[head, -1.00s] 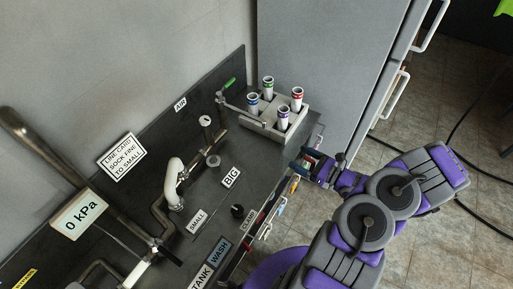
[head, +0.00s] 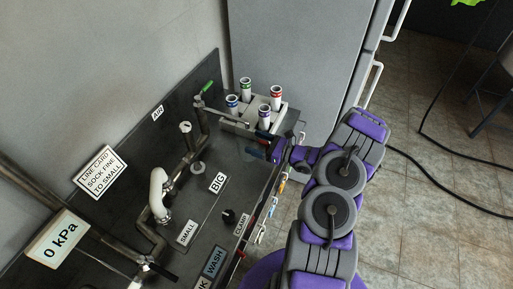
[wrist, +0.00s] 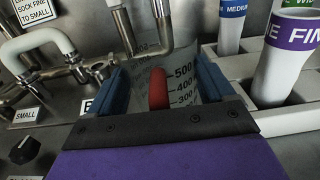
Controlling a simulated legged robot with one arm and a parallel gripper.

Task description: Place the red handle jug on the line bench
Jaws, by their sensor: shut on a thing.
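The red handle jug is clear, with dark graduation marks; its body (wrist: 184,88) and red handle (wrist: 158,89) show in the wrist view between the blue fingers. My gripper (wrist: 160,78) is shut on the jug, which looks upright. In the head view my gripper (head: 270,147) is at the right edge of the line bench (head: 205,205), just in front of the sock rack. The jug is hard to make out there. I cannot tell whether its base touches the bench.
A pale rack (head: 240,126) holds several white tubes with coloured bands. Pipes with a white elbow (head: 158,195) stand left of the BIG label (head: 217,183). A black knob (head: 228,216) sits near the front edge. A grey cabinet (head: 295,60) stands behind. Bench around BIG is fairly clear.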

